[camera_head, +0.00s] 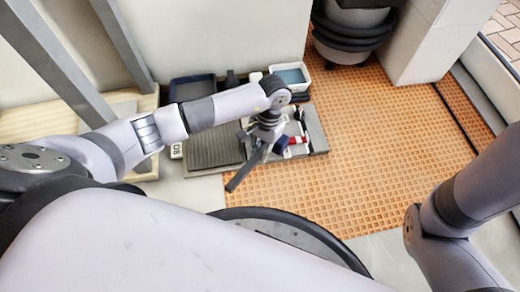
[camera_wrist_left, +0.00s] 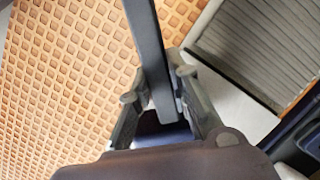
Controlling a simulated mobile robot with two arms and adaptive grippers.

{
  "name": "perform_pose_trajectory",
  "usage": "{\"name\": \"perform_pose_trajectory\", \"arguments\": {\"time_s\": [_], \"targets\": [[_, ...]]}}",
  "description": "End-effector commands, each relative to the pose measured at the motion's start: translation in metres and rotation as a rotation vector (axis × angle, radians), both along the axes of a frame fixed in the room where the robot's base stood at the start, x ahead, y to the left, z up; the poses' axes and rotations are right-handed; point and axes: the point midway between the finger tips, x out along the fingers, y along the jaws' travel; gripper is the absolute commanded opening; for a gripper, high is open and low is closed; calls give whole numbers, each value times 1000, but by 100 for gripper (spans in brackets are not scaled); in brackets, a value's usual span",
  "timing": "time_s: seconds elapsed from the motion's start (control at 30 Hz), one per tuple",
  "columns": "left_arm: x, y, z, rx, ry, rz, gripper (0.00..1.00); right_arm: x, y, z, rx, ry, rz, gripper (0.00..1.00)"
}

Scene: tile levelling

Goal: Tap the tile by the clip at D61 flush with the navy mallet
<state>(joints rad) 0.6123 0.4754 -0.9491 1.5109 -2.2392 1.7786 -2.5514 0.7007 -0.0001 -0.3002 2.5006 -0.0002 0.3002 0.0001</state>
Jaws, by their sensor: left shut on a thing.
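My left gripper (camera_head: 262,144) is shut on a long dark grey bar (camera_head: 240,177), which looks like the handle of the navy mallet. The bar slants down to the left over the floor. In the left wrist view the bar (camera_wrist_left: 150,55) runs between the two fingers (camera_wrist_left: 158,88), and a dark navy patch (camera_wrist_left: 150,127) shows below them, perhaps part of the mallet head. I cannot make out the tile by D61 or its clip. My right arm is at the right, its gripper out of the picture.
An orange waffle-patterned floor mat (camera_head: 350,165) fills the middle and right. A grey ribbed panel (camera_head: 213,147) lies left of my gripper, beside a small marked white block (camera_head: 176,151).

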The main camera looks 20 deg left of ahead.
Motion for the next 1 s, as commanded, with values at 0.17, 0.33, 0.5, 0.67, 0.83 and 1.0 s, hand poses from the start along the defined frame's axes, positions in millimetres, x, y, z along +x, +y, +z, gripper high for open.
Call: {"name": "perform_pose_trajectory", "arguments": {"time_s": [0.17,0.33,0.5,0.67,0.83,1.0], "targets": [[1,-1,-16,-2,-3,0,0,0,0,-13,0,0,0,40],[1,-1,-14,-2,-4,0,0,0,0,-11,-1,0,0,40],[2,0,7,0,-5,0,0,0,0,5,-1,0,0,40],[2,0,28,-1,-5,-1,0,0,0,20,-1,0,0,40],[1,0,29,0,-2,0,0,0,0,20,-1,-1,0,40],[1,0,27,0,-2,0,0,0,0,17,-1,0,0,40]]}}
